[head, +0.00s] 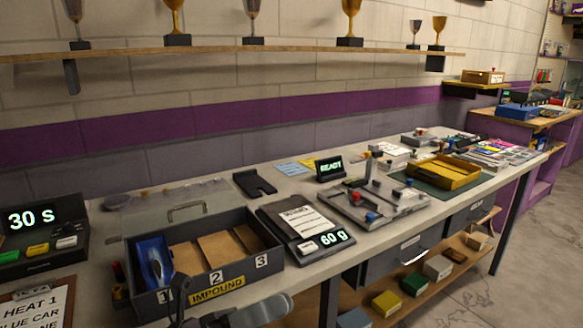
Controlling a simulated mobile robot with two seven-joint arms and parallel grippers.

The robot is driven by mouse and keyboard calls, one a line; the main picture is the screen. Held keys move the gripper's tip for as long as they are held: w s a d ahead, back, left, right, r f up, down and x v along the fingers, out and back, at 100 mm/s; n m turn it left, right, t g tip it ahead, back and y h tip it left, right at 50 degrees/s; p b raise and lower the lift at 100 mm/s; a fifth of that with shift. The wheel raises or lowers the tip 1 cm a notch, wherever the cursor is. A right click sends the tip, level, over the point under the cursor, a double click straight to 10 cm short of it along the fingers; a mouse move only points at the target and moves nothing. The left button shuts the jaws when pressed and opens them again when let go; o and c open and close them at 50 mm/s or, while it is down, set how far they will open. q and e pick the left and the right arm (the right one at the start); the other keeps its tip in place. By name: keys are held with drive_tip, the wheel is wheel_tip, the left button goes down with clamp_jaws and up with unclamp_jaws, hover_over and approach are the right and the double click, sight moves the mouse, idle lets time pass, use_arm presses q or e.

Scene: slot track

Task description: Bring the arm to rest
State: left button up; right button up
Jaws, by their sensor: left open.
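My left gripper (205,303) is low in the head view, at the front wall of a dark box labelled IMPOUND (275,246). It is open, and I see nothing held in it; the bottom edge of the picture cuts off part of it. A blue car (154,262) stands tilted in the box's compartment 1, behind and to the left of the gripper, apart from it as far as I can tell. Compartments 2 and 3 show only bare brown floors. My right gripper is not in view.
A scale (307,228) reading 60 g is right of the box. A timer (40,238) reading 30 s and a clipboard (38,305) are at left. Trophies line the shelf (220,52) above.

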use_arm(q)
drive_tip(key=w+a+f+n+t+y+p, duration=0.1)
drive_tip(key=a+f+n+t+y, duration=0.5)
drive_tip(key=n, duration=0.7)
drive_tip(key=w+a+f+n+t+y, duration=0.1)
drive_tip(key=a+f+n+t+y, duration=0.45)
drive_tip(key=n, duration=0.85)
drive_tip(key=s+a+f+n+g+y, duration=0.3)
drive_tip(key=s+f+n, duration=0.3)
drive_tip(key=f, duration=0.3)
drive_tip(key=s+a+f+n+g+y, duration=0.2)
drive_tip(key=s+f+n+y, duration=0.3)
drive_tip(key=s+f, duration=0.3)
wheel_tip(320, 180, down, 2)
drive_tip(key=shift+s+a+f+n+g+p, duration=0.15)
drive_tip(key=shift+a+n+g+p, duration=0.25)
drive_tip(key=shift+n, duration=0.3)
